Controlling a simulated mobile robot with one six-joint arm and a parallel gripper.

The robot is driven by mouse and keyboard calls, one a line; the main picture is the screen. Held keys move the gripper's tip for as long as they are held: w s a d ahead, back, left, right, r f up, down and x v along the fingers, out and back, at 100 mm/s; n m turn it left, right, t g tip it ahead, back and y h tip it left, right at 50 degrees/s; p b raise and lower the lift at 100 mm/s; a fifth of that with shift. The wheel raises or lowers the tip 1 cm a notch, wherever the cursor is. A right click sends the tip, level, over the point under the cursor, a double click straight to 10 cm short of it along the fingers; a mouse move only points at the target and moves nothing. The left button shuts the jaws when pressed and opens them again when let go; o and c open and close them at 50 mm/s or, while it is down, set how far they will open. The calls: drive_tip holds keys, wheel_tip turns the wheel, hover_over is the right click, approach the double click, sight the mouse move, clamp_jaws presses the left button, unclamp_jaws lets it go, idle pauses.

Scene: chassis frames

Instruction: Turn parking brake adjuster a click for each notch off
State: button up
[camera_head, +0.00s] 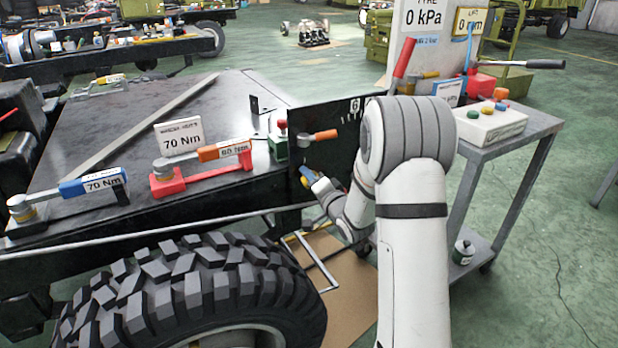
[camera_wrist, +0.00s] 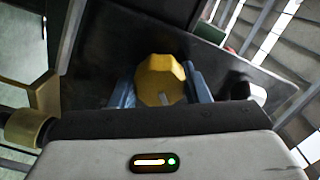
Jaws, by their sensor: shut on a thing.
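The adjuster appears as a yellow faceted knob (camera_wrist: 163,78) with a pale mark at its lower edge. It is on the face of a black upright panel (camera_head: 330,162) at the right end of the bench. In the head view a small part of the yellow knob (camera_head: 304,181) shows beside my gripper (camera_head: 313,178). In the wrist view my gripper (camera_wrist: 162,88) is shut on the knob, a blue finger on each side. An orange-handled lever (camera_head: 320,136) is on the panel above the knob.
The black bench (camera_head: 120,205) holds torque wrenches labelled 70 Nm and 60 Nm. A big tyre (camera_head: 190,295) stands in front. A grey cart (camera_head: 500,135) with a button box stands at right, near signs reading 0 kPa and 0 mm.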

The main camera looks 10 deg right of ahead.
drive_tip(key=shift+m+p, duration=0.35)
drive_tip(key=shift+m, duration=0.75)
drive_tip(key=o, duration=1)
drive_tip(key=shift+s, duration=0.1)
drive_tip(key=p+v, duration=0.1)
drive_tip(key=v, duration=0.6)
drive_tip(key=shift+s+d, duration=0.15)
drive_tip(key=shift+s, duration=0.15)
